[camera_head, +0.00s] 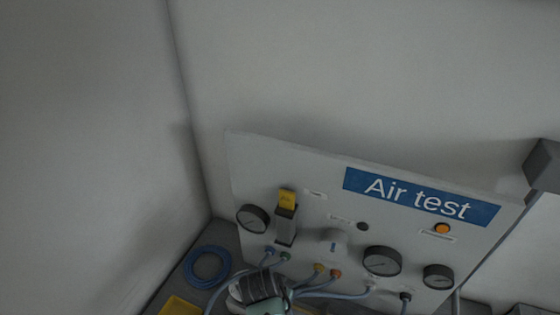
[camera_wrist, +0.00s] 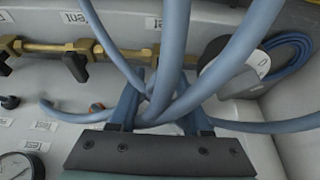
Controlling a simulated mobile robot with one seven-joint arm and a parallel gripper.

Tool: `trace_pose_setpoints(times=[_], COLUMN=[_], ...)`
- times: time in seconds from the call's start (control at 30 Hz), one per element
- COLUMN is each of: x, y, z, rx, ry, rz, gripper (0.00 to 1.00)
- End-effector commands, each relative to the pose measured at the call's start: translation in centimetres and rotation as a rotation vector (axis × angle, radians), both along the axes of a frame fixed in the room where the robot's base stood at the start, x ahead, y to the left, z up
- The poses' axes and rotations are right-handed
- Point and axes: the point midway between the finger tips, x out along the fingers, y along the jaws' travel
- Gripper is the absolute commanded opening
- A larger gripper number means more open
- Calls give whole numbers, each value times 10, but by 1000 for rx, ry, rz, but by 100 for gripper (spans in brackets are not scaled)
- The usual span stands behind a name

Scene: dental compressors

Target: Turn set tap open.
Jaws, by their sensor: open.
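A brass pipe (camera_wrist: 115,50) with black-handled taps runs across the upper left of the wrist view. One black tap handle (camera_wrist: 76,66) hangs below the pipe, and another (camera_wrist: 6,66) is at the left edge. A small label above the pipe appears upside down; another is partly covered by hoses. I cannot tell which tap is the set tap. My gripper (camera_wrist: 160,112) is open, its blue fingers apart, with blue-grey hoses crossing in front of and between them. It seems to hold nothing. In the head view my gripper (camera_head: 262,290) is low in front of the panel, its fingertips hidden.
Blue-grey hoses (camera_wrist: 175,60) crowd the gripper. A coiled blue hose (camera_head: 207,265) and a yellow item (camera_head: 180,306) lie left, near the wall corner.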

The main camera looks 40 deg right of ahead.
Motion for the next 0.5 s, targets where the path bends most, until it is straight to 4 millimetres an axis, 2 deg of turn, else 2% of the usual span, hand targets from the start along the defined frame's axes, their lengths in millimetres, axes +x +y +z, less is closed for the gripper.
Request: trace_pose_setpoints(times=[0.27,0.5], x=[0,0], y=[-1,0], z=[-1,0], rx=[-1,-1], ry=[0,0], rz=[0,0], gripper=[48,4])
